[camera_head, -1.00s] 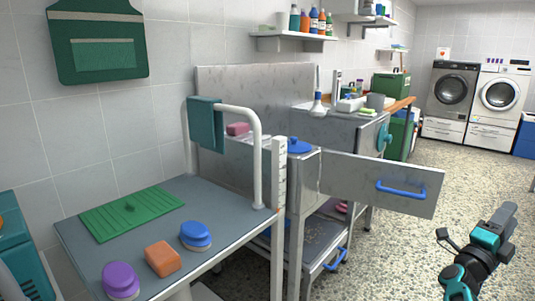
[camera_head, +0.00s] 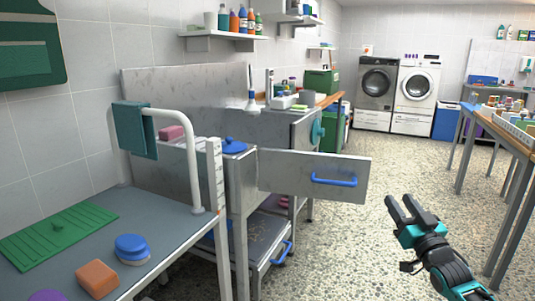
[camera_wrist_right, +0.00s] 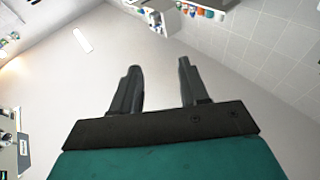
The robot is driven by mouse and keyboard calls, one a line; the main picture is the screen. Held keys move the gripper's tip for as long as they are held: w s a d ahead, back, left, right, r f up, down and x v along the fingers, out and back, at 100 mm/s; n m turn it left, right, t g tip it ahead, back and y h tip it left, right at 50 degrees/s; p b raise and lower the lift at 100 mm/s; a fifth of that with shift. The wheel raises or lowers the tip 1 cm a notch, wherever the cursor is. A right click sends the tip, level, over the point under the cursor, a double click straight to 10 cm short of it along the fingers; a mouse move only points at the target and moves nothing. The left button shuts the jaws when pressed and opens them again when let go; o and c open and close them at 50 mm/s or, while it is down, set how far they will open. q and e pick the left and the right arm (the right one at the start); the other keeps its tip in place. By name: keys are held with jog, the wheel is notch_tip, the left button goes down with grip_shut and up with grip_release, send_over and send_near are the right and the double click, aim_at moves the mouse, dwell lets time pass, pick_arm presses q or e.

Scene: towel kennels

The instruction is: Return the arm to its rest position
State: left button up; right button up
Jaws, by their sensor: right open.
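My right gripper (camera_head: 400,208) is at the lower right of the head view, raised over the speckled floor, with its arm coming in from the bottom right edge. Its two dark fingers are apart with nothing between them. In the right wrist view the fingers (camera_wrist_right: 157,85) are also spread and empty, with the pale ceiling and tiled walls behind them. My left gripper is not in view.
A grooming table (camera_head: 165,220) with a green mat (camera_head: 62,232), a blue brush (camera_head: 131,247) and an orange block (camera_head: 98,278) is at left. A table with crowded bottles (camera_head: 510,138) stands at right. Floor (camera_head: 395,165) between them is free.

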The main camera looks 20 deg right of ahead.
jog(key=s+a+f+n+g+y, duration=0.2)
jog(key=s+a+f+n+g, duration=0.1)
jog(key=a+f, duration=0.4)
jog(key=s+a+f+n+g+y, duration=0.2)
jog(key=s+a+f+n+g, duration=0.15)
jog(key=a+f, duration=0.4)
jog(key=s+a+f+n+g+y, duration=0.1)
jog(key=s+a+f+n+g, duration=0.1)
jog(key=s+a+f, duration=0.45)
jog(key=s+a+f+n+g+y, duration=0.1)
jog(key=s+a+f+g, duration=0.25)
jog(key=s, duration=0.55)
jog(key=a+r+m+t, duration=0.15)
jog(key=a+m, duration=0.25)
jog(key=a, duration=0.6)
pick_arm(q)
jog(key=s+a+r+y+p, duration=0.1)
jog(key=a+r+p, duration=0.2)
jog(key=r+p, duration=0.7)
jog(key=p, duration=0.4)
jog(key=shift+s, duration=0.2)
pick_arm(e)
notch_tip(320, 180, up, 10)
jog(key=d+h, duration=0.1)
jog(key=d, duration=0.1)
jog(key=shift+s+d+f+m, duration=0.2)
jog(key=shift+s+d+m, duration=0.15)
jog(key=shift+m, duration=0.1)
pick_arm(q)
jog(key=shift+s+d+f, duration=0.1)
